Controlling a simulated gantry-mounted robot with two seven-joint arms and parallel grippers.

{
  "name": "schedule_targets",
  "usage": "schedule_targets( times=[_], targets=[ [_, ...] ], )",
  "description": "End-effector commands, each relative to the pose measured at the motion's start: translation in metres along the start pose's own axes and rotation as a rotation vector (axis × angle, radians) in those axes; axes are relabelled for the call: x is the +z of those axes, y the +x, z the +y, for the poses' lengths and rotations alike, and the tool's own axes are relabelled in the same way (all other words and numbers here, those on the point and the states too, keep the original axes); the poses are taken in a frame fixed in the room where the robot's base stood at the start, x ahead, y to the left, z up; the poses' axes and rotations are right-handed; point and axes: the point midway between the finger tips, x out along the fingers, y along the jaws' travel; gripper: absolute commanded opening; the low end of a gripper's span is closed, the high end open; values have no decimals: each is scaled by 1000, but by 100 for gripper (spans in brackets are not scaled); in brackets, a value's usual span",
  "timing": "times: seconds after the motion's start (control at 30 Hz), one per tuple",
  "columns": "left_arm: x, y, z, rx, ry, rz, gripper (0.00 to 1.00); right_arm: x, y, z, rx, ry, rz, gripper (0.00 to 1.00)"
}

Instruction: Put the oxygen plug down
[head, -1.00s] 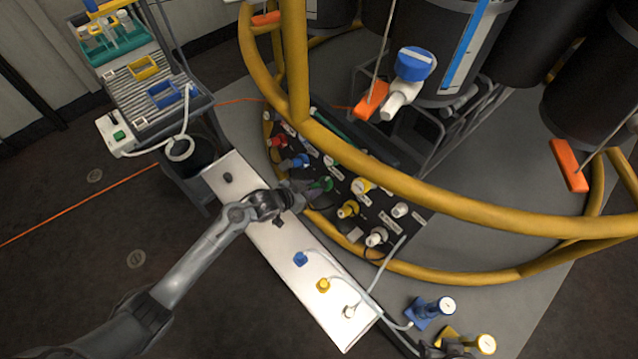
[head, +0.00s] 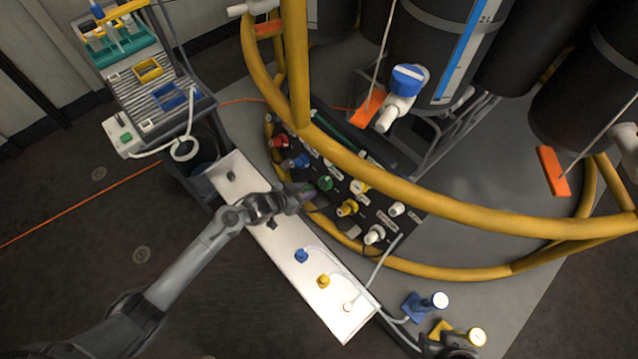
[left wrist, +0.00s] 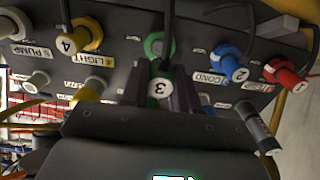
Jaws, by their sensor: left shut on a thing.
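My left gripper (head: 302,192) is at the near edge of the dark plug panel (head: 385,222). In the left wrist view its two fingers (left wrist: 160,92) are shut on a plug with a white face marked 3 (left wrist: 159,88), which I take for the oxygen plug; its name cannot be read. A green ring (left wrist: 158,44) shows just beyond the fingers, and green also shows on the panel in the head view (head: 325,183). Whether the held plug touches the panel is unclear. A dark part (head: 440,346) at the bottom edge may be my right gripper; its fingers cannot be made out.
A white shelf (head: 277,242) runs under my left arm, with a blue plug (head: 301,256) and a yellow plug (head: 323,281) on it. Its part left of my gripper is mostly clear. A yellow rail (head: 395,182) curves above the panel. A rack cart (head: 160,75) stands left.

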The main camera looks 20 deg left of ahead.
Motion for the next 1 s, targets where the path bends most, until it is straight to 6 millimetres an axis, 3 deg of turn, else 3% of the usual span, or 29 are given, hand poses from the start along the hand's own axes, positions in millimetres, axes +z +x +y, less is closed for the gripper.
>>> schedule_targets(
  times=[0.7,1.0],
  targets=[
    [-1,-3,0,0,0,-3,0,-2,-4,-1,-4,5,1,43],
    [0,-3,0,-3,0,-115,0,-1,-4,1,3,-3,-1,43]
  ],
)
